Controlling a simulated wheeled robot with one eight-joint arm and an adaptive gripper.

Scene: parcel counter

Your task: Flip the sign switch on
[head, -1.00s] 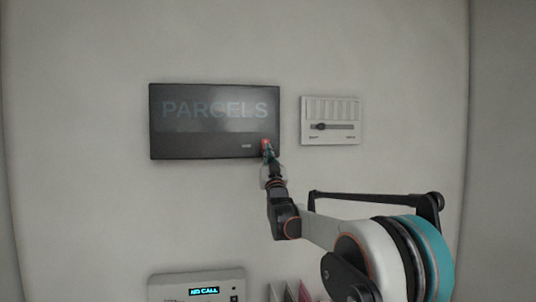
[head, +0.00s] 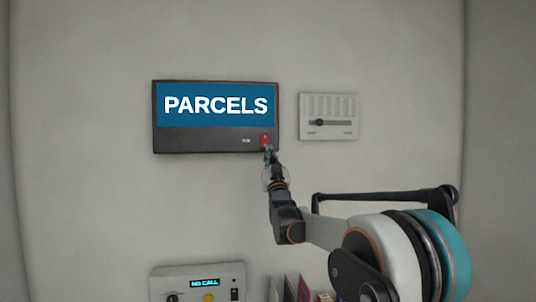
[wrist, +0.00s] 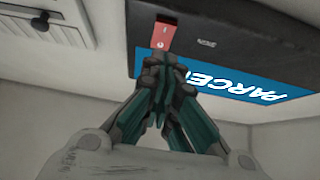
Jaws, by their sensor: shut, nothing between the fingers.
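The parcels sign (head: 215,104) hangs on the wall and is lit, with white letters on blue; it also shows in the wrist view (wrist: 226,86). Its red rocker switch (head: 264,140) is at the lower right of the sign's dark frame, beside a small label. In the wrist view the switch (wrist: 164,34) lies just beyond my fingertips. My gripper (head: 269,151) is shut with nothing between its fingers. In the wrist view my gripper (wrist: 160,68) is just below the switch, and I cannot tell whether it touches it.
A white slider panel (head: 328,116) is on the wall to the right of the sign; it also shows in the wrist view (wrist: 50,22). Below stands a pale call box (head: 197,280) with a small display, with several upright folders (head: 290,290) beside it. The wall between is bare.

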